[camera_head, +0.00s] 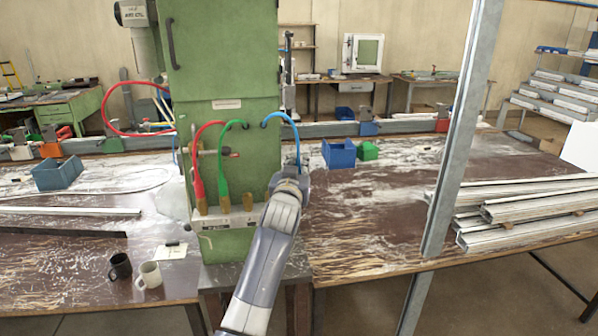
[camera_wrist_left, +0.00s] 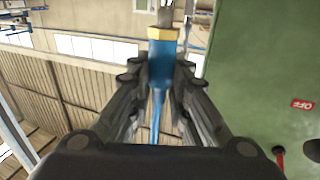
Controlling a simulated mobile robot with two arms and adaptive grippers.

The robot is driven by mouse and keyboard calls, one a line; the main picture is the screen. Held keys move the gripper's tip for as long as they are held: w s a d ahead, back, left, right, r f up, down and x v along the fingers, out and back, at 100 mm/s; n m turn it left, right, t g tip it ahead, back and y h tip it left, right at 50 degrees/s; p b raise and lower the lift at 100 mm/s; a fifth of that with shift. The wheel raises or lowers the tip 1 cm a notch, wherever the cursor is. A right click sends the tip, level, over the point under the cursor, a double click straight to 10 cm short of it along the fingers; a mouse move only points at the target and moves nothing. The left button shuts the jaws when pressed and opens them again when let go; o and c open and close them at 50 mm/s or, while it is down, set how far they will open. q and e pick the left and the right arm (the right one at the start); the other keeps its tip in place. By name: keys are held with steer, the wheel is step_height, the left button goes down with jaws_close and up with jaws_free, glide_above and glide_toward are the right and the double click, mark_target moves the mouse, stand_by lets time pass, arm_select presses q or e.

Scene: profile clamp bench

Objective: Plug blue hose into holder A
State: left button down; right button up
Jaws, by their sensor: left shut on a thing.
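The blue hose (camera_head: 285,118) arcs out of the green cabinet's front and runs down to my left gripper (camera_head: 290,182). In the left wrist view, my left gripper (camera_wrist_left: 160,80) is shut on the blue hose's thick end (camera_wrist_left: 162,62); a yellow collar and metal tip stick out beyond the fingers. A pale holder strip (camera_head: 222,220) sits low on the cabinet, left of my gripper. The red hose (camera_head: 197,160) and green hose (camera_head: 221,160) run down to brass-coloured fittings there. I cannot read which holder is A.
The green cabinet (camera_head: 222,75) stands close to my left gripper. A black mug (camera_head: 120,267) and a white mug (camera_head: 149,275) stand at lower left. A steel post (camera_head: 455,150) and stacked profiles (camera_head: 520,215) are on the right. Blue bin (camera_head: 339,153) is behind.

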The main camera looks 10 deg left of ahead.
arm_select(q)
steer(key=w+a+b, duration=0.2)
steer(key=w+b, duration=0.4)
steer(key=w, duration=0.2)
stand_by(0.9)
steer(key=shift+r, duration=0.1)
